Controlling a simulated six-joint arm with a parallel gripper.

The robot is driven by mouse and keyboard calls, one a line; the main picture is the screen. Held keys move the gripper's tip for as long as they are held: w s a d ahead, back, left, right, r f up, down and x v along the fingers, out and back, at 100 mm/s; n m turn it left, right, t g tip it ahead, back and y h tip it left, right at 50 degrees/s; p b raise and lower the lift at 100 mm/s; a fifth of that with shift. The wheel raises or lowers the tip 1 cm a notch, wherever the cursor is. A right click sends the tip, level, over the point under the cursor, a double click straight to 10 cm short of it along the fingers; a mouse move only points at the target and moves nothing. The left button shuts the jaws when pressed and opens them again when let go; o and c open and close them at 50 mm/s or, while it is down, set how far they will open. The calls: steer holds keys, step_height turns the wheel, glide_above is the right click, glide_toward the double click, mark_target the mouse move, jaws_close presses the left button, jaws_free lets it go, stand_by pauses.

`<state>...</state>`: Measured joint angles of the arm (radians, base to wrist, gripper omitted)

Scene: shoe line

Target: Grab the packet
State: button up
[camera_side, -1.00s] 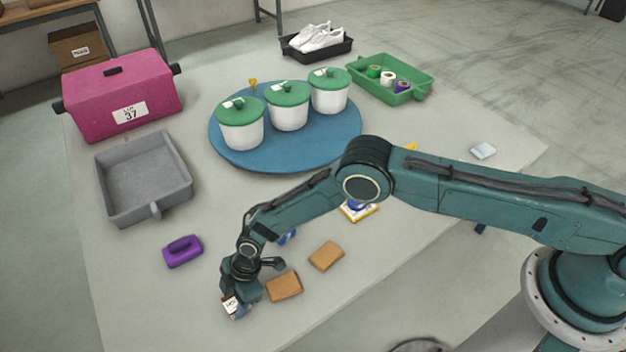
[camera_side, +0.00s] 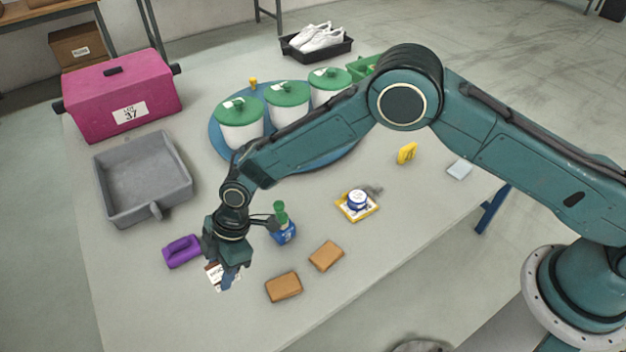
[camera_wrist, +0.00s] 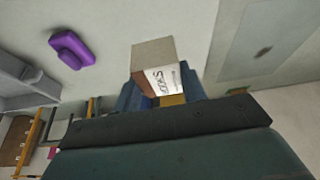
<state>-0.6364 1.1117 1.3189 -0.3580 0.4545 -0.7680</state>
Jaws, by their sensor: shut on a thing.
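The packet (camera_side: 215,273) is a small white and brown thing with dark lettering. My gripper (camera_side: 229,277) is shut on it in the side view, and the fingers hide part of it. In the wrist view the packet (camera_wrist: 162,78) sits between the fingertips (camera_wrist: 168,97), its lettered white face and a plain greyish face showing. It appears held above the table, in front of the purple brush-like block (camera_side: 182,251).
Two brown blocks (camera_side: 284,287) (camera_side: 326,256) lie to the right of my gripper. A blue bottle with a green top (camera_side: 282,226) stands behind. The grey tray (camera_side: 186,185) is at the left, near the pink box (camera_side: 90,95). White pots stand on a blue round mat (camera_side: 216,138).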

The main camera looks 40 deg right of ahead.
mark_target(213, 272)
steer(key=shift+r, duration=2.2)
